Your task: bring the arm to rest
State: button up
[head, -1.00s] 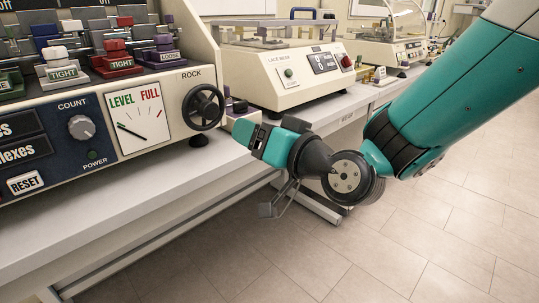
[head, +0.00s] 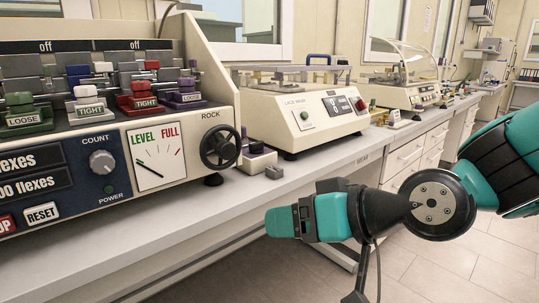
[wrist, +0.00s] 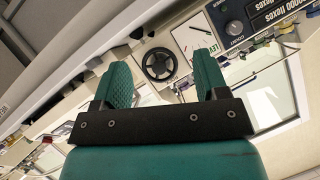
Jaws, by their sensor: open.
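My arm reaches in from the right edge of the head view, bent at a round dark joint (head: 433,205). My gripper (head: 282,222) points left, in front of the bench's front edge and apart from the machines. In the wrist view my gripper (wrist: 163,72) shows two teal fingers spread apart. It is open and holds nothing. The black handwheel (wrist: 160,64) shows beyond the gap between the fingers. In the head view the gap itself is hard to see.
The long bench (head: 190,207) carries a flex tester (head: 105,165) with coloured clamps, the handwheel (head: 221,147) and a lace machine (head: 300,115). The floor (head: 490,250) at right is clear.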

jog(key=s+d+f+n+g+h, duration=0.1)
jog(key=s+d+f+g+h, duration=0.2)
jog(key=s+d+g+h, duration=0.65)
jog(key=s+d+r+t+y+p, duration=0.1)
jog(key=s+r+t+y+p, duration=0.1)
jog(key=r+p, duration=1.1)
jog(key=shift+s+r+y, duration=0.2)
jog(key=shift+s+y, duration=0.35)
jog(key=shift+s, duration=0.4)
jog(key=shift+d, duration=0.15)
dwell(0.3)
